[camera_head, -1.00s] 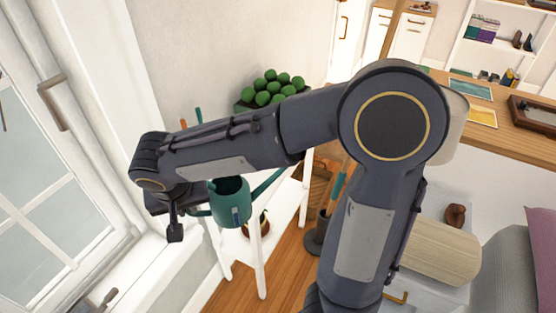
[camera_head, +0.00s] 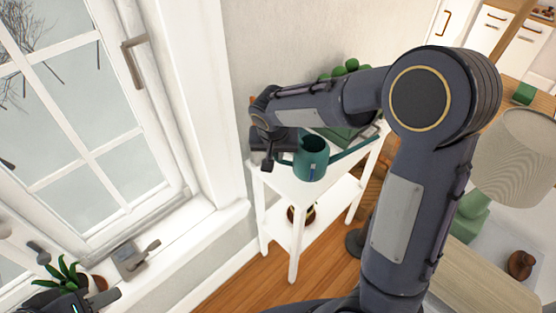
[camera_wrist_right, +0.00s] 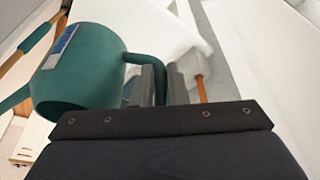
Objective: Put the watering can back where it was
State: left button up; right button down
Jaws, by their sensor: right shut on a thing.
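The teal watering can (camera_head: 311,162) is at the white stand's top (camera_head: 294,190), with its spout pointing right. I cannot tell whether its base touches the top. My right gripper (camera_head: 272,160) is shut on the can's handle. In the right wrist view, the fingers (camera_wrist_right: 165,84) close around the handle of the can (camera_wrist_right: 92,66), which shows its open mouth and a label. My left gripper (camera_head: 92,302) shows only partly at the lower left, near the sill; its jaws are not clear.
A green planter (camera_head: 340,134) with round green plants stands behind the can, partly hidden by my right arm. A pot (camera_head: 300,214) sits on the stand's lower shelf. A small potted plant (camera_head: 68,275) is by the window sill. A beige lamp (camera_head: 520,155) stands right.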

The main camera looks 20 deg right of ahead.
aim_at(277, 161)
jog(key=shift+w+d+f, duration=0.25)
jog(key=shift+w+f, duration=0.05)
jog(key=shift+f, duration=0.15)
jog(key=shift+w+d+f, duration=0.25)
jog(key=shift+f, duration=0.15)
jog(key=shift+s+a+x, duration=0.1)
jog(key=shift+s+x, duration=0.05)
jog(key=shift+x, duration=0.7)
jog(key=shift+s+a+x, duration=0.15)
jog(key=shift+x, duration=0.65)
jog(key=shift+f, duration=0.15)
jog(key=shift+f+b, duration=0.2)
jog(key=shift+b, duration=0.1)
jog(key=c, duration=1.4)
grip_release()
jog(key=shift+c, duration=0.2)
jog(key=shift+r, duration=0.15)
